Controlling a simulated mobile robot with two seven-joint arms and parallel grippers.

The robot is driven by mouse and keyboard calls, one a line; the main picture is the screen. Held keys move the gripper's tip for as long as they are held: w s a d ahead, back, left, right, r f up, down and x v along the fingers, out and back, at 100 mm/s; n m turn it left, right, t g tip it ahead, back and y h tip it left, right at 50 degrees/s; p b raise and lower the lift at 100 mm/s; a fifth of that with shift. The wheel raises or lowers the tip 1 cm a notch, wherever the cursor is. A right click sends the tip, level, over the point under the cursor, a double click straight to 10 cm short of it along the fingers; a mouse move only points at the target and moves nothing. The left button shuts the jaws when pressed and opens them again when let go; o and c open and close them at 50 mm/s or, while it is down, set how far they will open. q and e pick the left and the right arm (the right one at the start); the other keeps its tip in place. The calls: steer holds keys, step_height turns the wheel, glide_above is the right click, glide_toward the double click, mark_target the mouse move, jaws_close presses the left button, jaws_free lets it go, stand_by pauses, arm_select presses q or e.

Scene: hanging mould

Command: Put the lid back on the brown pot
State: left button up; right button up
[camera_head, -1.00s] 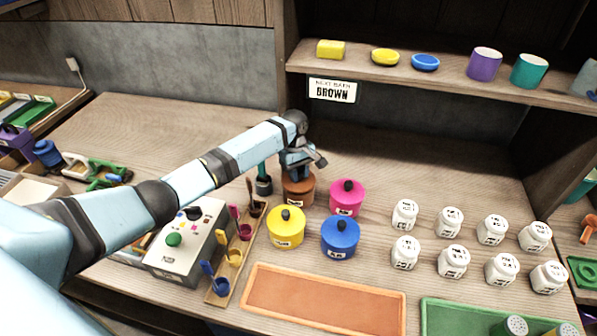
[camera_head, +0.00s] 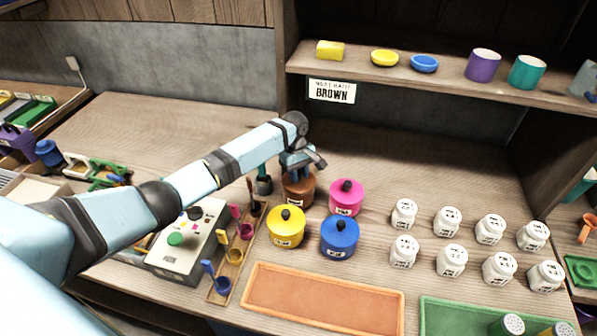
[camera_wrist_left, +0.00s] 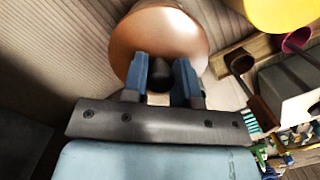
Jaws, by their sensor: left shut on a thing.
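The brown pot (camera_head: 299,192) stands behind the yellow pot and left of the pink pot. My left gripper (camera_head: 297,172) is directly over it, pointing down. In the left wrist view the fingers (camera_wrist_left: 161,85) are shut on the black knob (camera_wrist_left: 160,72) of the brown lid (camera_wrist_left: 155,38). The lid is at the pot's top, partly hidden by my gripper in the head view; I cannot tell whether it rests fully on the rim. My right gripper is not in view.
Yellow (camera_head: 286,228), blue (camera_head: 340,238) and pink (camera_head: 346,198) lidded pots stand close by. A spoon rack (camera_head: 238,262) and a grey control box (camera_head: 187,240) are to the left. Several white jars (camera_head: 447,222) stand right. A sign (camera_head: 331,90) reads "BROWN".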

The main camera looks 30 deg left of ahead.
arm_select(q)
steer(key=shift+p, duration=0.6)
stand_by(0.6)
stand_by(0.3)
steer(key=o, duration=1.5)
